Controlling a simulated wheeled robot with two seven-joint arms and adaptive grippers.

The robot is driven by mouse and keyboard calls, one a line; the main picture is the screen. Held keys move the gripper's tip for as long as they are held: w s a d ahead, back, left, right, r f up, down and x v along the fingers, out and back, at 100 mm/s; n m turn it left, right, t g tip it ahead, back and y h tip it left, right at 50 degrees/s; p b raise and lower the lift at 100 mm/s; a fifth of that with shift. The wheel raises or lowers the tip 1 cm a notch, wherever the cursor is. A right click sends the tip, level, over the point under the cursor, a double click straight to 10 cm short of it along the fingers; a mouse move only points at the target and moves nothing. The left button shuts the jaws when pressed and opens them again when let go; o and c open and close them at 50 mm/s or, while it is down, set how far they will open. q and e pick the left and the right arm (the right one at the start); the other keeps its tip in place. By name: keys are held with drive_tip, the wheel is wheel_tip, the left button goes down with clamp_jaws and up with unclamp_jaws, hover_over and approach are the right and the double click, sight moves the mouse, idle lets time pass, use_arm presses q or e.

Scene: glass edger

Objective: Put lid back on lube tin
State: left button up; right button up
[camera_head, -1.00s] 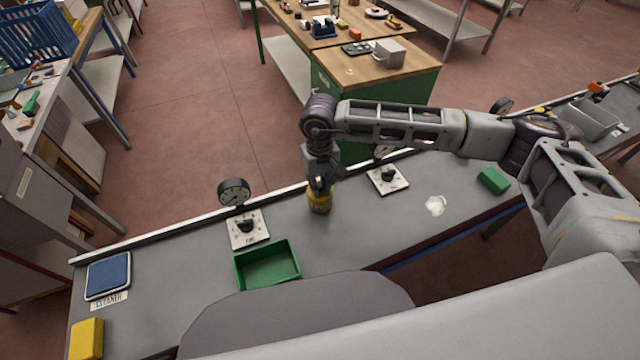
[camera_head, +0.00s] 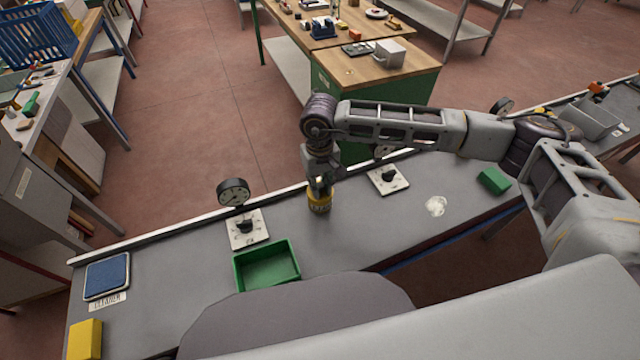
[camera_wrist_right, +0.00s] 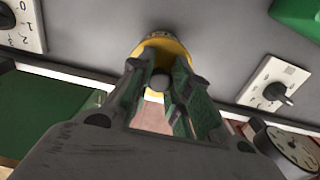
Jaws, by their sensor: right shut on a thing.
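A yellow tin (camera_head: 319,203) stands upright on the grey bench, between the two dial plates. It also shows in the right wrist view (camera_wrist_right: 163,42), partly hidden behind the fingers. My right gripper (camera_head: 319,186) points down at the top of the tin. In the right wrist view its two fingers (camera_wrist_right: 160,80) are closed around a small dark round knob at the tin's top. I cannot make out the lid's edge or whether it sits flush on the tin. My left gripper is not in view.
A green tray (camera_head: 235,275) lies left of the tin. Dial plates (camera_head: 262,232) and (camera_head: 401,187) flank the tin. A black gauge (camera_head: 233,191) stands at the back edge. A green block (camera_head: 494,181), a blue pad (camera_head: 107,275) and a yellow block (camera_head: 86,340) sit farther off.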

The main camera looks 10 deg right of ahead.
drive_tip(key=shift+b, duration=0.4)
idle(0.4)
idle(0.4)
drive_tip(key=o, duration=1.4)
drive_tip(key=shift+r, duration=0.1)
drive_tip(key=shift+r+p, duration=0.8)
drive_tip(key=shift+r, duration=2.55)
clamp_jaws()
